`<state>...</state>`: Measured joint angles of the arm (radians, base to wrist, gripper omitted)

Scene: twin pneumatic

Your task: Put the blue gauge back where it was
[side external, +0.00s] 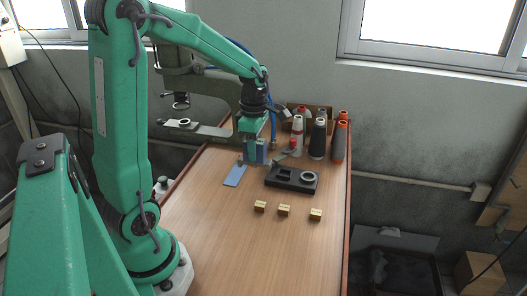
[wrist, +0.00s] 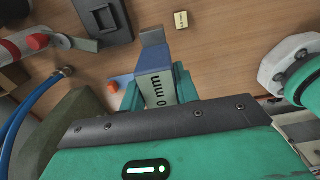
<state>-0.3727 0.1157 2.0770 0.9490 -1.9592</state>
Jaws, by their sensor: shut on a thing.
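A blue-grey gauge block (side external: 262,152) is in my gripper (side external: 250,155), seen in the side view. In the wrist view the gauge (wrist: 154,62) sits between the green fingers of my gripper (wrist: 157,90). A pale face with lettering ending in "0 mm" shows, and a grey piece shows at its far end. My gripper is shut on it. A flat blue pad (side external: 235,176) lies on the table, left of and below the gripper in the side view. I cannot tell how high the gauge is above the table.
A black tray (side external: 282,184) with a pale ring (side external: 308,177) lies right of the gripper. Several small brass blocks (side external: 284,210) lie in front of it. Thread cones (side external: 318,138) stand at the back right. A green-grey machine arm (side external: 205,131) reaches in behind. The front table is clear.

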